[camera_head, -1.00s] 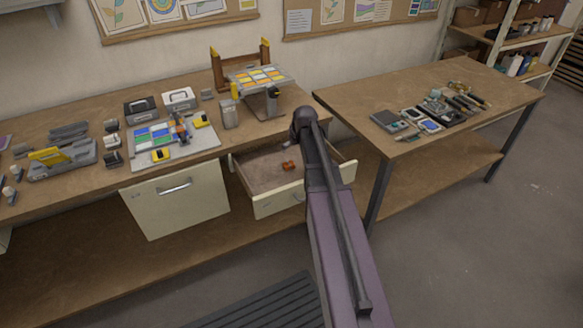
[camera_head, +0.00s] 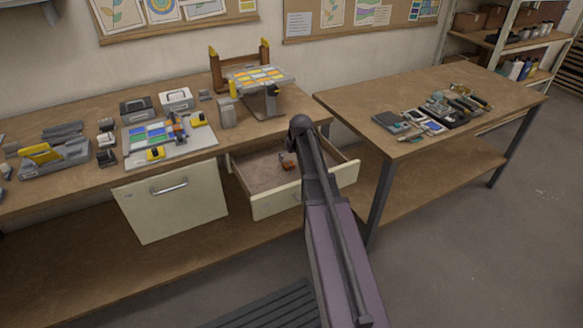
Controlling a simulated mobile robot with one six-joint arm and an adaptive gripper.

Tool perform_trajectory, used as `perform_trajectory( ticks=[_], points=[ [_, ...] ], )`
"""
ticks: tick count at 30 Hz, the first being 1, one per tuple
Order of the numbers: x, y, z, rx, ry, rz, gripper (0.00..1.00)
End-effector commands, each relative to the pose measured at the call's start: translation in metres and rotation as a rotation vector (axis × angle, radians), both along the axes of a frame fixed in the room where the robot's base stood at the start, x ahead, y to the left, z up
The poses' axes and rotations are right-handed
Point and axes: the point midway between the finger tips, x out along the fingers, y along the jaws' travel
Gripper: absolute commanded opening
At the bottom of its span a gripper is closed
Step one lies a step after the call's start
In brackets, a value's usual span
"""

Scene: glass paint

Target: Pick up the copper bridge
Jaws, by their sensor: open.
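A small copper-brown piece (camera_head: 287,166), which looks like the copper bridge, lies in the open drawer (camera_head: 262,206) under the left workbench. A small dark shape shows right beside it, too small to make out. My dark and purple arm reaches up from the bottom of the view across the drawer's right part. My gripper cannot be made out; the arm hides that area, so its distance to the copper piece does not show.
The left workbench (camera_head: 60,207) holds a grey board (camera_head: 200,150) with coloured tiles, a small raised tile stand (camera_head: 258,75) and several tools. The right table (camera_head: 350,100) carries a cluster of tools. Floor at the right is clear.

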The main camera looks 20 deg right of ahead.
Motion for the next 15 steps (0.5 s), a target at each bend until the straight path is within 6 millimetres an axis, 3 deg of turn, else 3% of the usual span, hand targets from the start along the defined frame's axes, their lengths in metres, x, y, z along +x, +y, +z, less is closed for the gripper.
perform_trajectory(
  ticks=[15],
  points=[
    [0.0036, 0.0002, -0.0086, 0.0, 0.0, 0.0, 1.0]
  ],
)
